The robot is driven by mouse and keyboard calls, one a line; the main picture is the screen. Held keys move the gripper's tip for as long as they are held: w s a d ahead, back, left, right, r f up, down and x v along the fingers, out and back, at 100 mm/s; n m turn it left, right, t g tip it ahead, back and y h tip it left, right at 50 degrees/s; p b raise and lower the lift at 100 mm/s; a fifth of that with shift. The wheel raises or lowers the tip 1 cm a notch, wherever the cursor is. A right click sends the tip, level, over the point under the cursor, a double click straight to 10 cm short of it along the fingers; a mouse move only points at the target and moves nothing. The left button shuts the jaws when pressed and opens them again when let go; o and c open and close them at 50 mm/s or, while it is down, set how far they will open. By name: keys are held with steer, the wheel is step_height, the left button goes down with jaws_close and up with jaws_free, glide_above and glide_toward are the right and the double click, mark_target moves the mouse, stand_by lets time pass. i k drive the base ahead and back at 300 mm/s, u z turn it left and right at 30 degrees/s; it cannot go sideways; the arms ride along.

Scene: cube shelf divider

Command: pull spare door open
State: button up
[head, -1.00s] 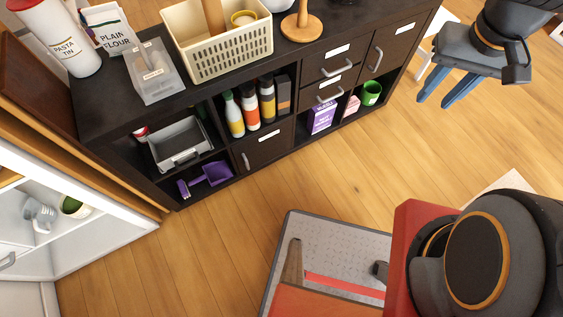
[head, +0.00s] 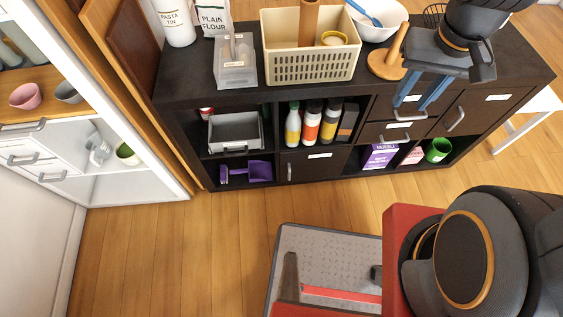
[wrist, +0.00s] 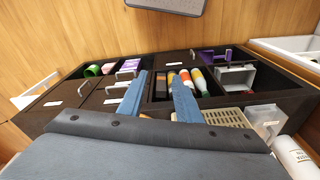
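The dark cube shelf (head: 262,180) has two labelled doors, both closed. One is a low door (head: 330,167) with an upright handle at its left, also in the wrist view (wrist: 172,60). The other is a larger door (head: 490,112) at the right with a slanting handle (head: 457,119), also in the wrist view (wrist: 62,95). The labels are too small to read, so I cannot tell which is the spare door. My gripper (head: 412,104) is open and empty, its blue fingers overlapping the drawers in the head view. In the wrist view its fingers (wrist: 155,88) point toward the shelf, apart from the handles.
Two closed drawers (head: 385,132) sit between the doors. Open cubbies hold bottles (head: 310,127), a grey bin (head: 235,130), and a purple dustpan (head: 258,171). A cream basket (head: 310,66) and a white bowl (head: 378,20) stand on top. The wooden floor (head: 180,245) in front is clear.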

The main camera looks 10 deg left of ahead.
mark_target(304, 164)
steer(key=u, duration=0.3)
steer(key=i, duration=0.35)
steer(key=z, duration=1)
steer(key=k, duration=0.7)
steer(key=u, duration=1.75)
